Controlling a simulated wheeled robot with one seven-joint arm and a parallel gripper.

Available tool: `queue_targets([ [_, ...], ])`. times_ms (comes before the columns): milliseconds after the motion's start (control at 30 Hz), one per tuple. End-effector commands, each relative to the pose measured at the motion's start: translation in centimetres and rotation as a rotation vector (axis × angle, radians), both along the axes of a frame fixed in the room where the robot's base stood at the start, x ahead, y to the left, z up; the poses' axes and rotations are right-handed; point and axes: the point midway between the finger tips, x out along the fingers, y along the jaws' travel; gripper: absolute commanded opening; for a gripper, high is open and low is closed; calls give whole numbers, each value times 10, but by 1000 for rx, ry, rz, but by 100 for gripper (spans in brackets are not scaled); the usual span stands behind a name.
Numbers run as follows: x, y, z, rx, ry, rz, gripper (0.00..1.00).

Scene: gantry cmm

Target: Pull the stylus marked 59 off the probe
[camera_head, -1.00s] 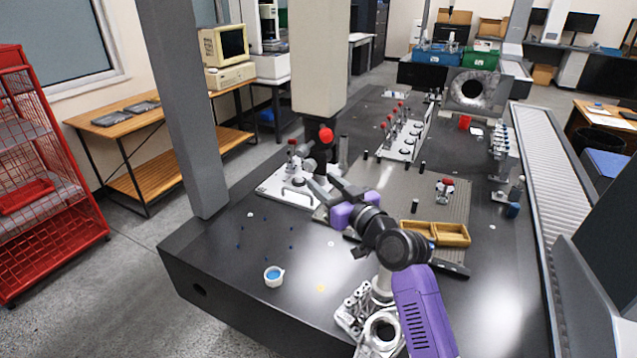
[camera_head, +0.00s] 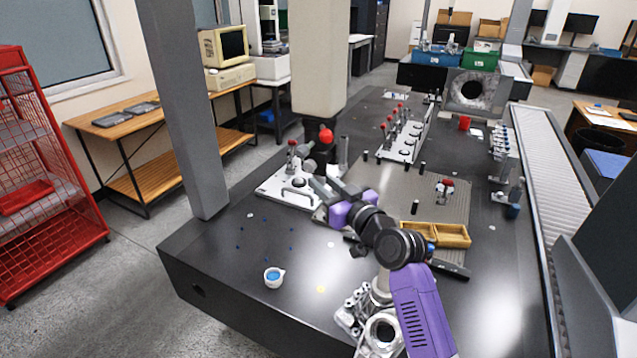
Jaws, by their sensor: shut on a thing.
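The probe (camera_head: 321,150) hangs below the pale vertical column (camera_head: 318,60), with a red ball (camera_head: 326,135) beside it. My gripper (camera_head: 320,184) is just below the probe, above the dark granite table. Its fingers are shut on a thin piece under the probe, which looks like the stylus. The stylus is mostly hidden by the fingers and too small to make out. The number 59 cannot be read, and I cannot tell whether the stylus still touches the probe.
A white plate with clamps (camera_head: 285,187) lies left of my gripper. A gridded plate (camera_head: 440,200) with a wooden tray (camera_head: 452,235) lies right. A grey post (camera_head: 187,110) rises at the table's left edge.

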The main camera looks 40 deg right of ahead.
Motion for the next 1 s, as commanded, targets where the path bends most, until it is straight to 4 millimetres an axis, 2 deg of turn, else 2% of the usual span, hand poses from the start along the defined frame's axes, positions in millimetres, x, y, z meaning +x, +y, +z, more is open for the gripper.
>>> queue_targets([
  [367,0,0,-1,0,0,0,0],
  [1000,0,0,-18,0,0,0,0],
])
